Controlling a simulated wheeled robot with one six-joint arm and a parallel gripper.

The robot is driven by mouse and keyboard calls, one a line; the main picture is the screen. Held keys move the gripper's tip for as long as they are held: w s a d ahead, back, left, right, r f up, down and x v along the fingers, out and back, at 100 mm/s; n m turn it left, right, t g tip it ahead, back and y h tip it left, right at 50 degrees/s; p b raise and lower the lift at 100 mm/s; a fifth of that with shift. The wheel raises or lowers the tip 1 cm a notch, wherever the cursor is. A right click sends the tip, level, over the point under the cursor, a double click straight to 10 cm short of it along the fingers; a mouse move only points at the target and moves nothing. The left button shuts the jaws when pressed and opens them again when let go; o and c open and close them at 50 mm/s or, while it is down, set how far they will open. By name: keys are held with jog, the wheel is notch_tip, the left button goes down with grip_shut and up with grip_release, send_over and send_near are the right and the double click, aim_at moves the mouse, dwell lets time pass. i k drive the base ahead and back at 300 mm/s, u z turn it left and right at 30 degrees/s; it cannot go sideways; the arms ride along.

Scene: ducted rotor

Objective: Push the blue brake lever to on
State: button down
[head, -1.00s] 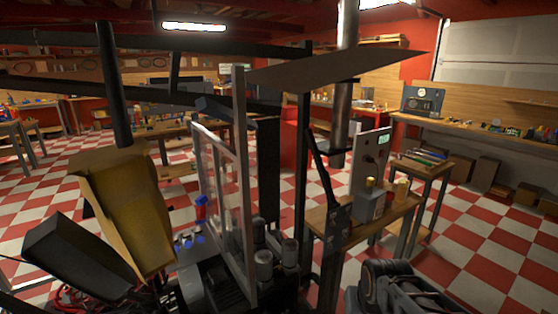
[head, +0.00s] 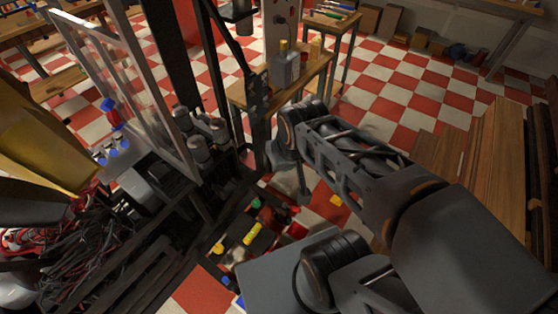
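A small upright handle, blue with a red part (head: 111,112), stands behind the clear panel at the left in the head view.
A framed clear panel (head: 135,85) and dark posts stand between my gripper and the blue parts. Tangled cables (head: 60,225) lie at lower left. A wooden table (head: 310,72) holds a grey box (head: 285,68). Checkered floor is open at upper right.

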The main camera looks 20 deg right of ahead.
aim_at(226, 280)
jog(key=z, duration=0.15)
jog(key=k, duration=0.55)
jog(key=u, duration=1.25)
